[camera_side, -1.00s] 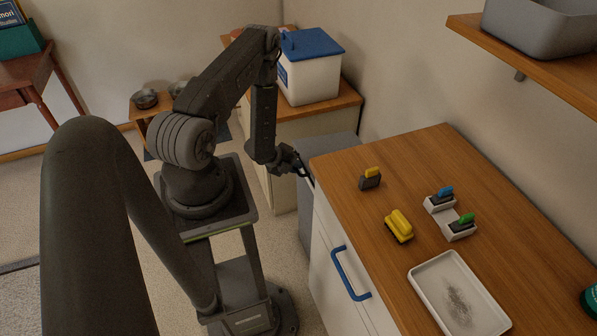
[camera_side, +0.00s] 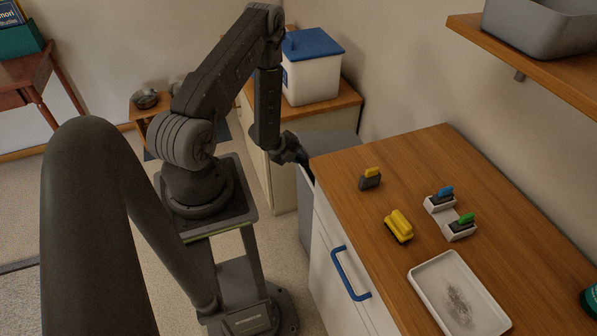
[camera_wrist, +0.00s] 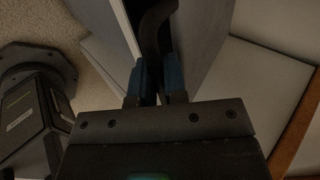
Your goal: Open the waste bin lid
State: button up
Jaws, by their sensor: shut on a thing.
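The grey waste bin (camera_side: 310,205) stands on the floor in the gap between the wooden-topped counter and the cabinet behind it. Its grey lid (camera_side: 338,147) shows at the top, partly hidden by my arm. In the wrist view, a grey panel of it (camera_wrist: 207,28) lies beside a dark gap. My gripper (camera_side: 304,162) is at the bin's near upper edge. In the wrist view, the blue-padded fingers of my gripper (camera_wrist: 157,82) are shut on a dark curved handle (camera_wrist: 156,28). How far the lid is raised is hard to tell.
A blue drawer handle (camera_side: 345,274) sticks out in front. A blue-lidded white box (camera_side: 313,85) stands on the cabinet behind.

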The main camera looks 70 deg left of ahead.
jog(key=shift+w+r, duration=0.2)
jog(key=shift+r, duration=0.45)
jog(key=shift+w+r, duration=0.1)
jog(key=shift+g, duration=0.6)
jog(key=shift+w+r, duration=0.25)
jog(key=shift+r, duration=0.4)
jog(key=shift+w+r, duration=0.3)
jog(key=shift+r, duration=0.4)
jog(key=shift+w+r, duration=0.25)
jog(key=shift+r, duration=0.4)
jog(key=shift+g, duration=0.4)
jog(key=shift+w+r, duration=0.35)
jog(key=shift+r, duration=0.3)
jog(key=shift+w+r, duration=0.4)
jog(key=shift+r, duration=0.2)
jog(key=shift+w+r, duration=0.35)
jog(key=shift+r, duration=0.3)
